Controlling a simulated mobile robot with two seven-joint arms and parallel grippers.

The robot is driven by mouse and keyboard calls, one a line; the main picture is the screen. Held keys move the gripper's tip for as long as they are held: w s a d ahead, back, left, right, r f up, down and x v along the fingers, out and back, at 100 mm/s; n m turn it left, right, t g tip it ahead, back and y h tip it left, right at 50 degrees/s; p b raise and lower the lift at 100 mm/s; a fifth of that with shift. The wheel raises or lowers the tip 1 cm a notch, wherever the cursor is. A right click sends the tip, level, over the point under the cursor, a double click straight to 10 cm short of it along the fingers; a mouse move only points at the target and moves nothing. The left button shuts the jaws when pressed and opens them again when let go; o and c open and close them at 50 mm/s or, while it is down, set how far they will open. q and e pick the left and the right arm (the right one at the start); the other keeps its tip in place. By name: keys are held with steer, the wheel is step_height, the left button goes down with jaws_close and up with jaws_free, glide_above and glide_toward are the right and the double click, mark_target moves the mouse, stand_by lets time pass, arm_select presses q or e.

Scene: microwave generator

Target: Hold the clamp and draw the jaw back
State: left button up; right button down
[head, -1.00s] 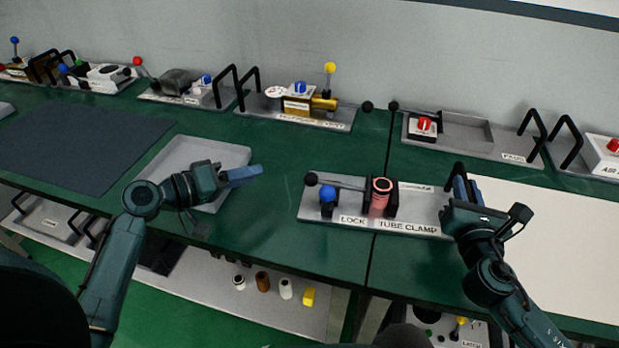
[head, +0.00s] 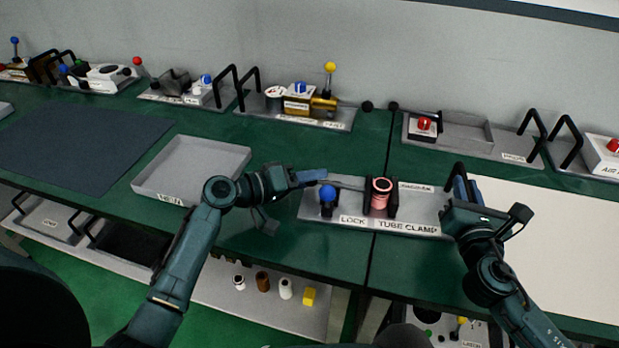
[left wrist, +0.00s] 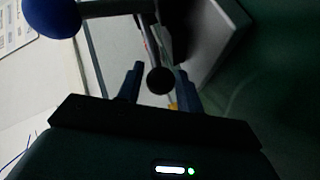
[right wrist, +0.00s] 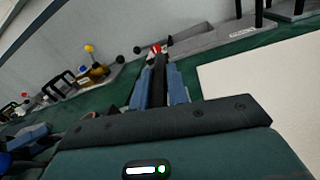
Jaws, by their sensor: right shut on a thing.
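The tube clamp (head: 350,220) is a grey plate at the front of the green bench, with a pink tube (head: 379,203) upright between black jaw blocks and a blue lock knob (head: 327,193). My right gripper (head: 461,188) is shut on the black handle (head: 455,169) at the plate's right end; the handle also shows between the fingers in the right wrist view (right wrist: 159,80). My left gripper (head: 318,177) is at the plate's left end, open. In the left wrist view, the rod's black ball (left wrist: 160,80) lies between its fingers with gaps on both sides. In the head view the gripper hides that ball.
An empty grey tray (head: 190,165) lies left of my left arm. Other fixtures with handles, such as the one with a red knob (head: 424,124), line the back. A pale mat (head: 560,220) lies to the right. A lower shelf holds several small cylinders.

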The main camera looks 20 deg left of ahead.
steer(key=shift+s+f, duration=0.1)
steer(key=shift+f, duration=0.35)
arm_select(q)
jaws_close()
steer(key=shift+s+a+f, duration=0.1)
steer(key=shift+a, duration=1.15)
steer(key=shift+s+a, duration=0.1)
steer(key=shift+a, duration=1.15)
arm_select(e)
steer(key=shift+d, duration=0.1)
arm_select(q)
jaws_free()
steer(key=v, duration=1.2)
steer(key=shift+s, duration=0.2)
arm_select(e)
steer(key=shift+r, duration=0.1)
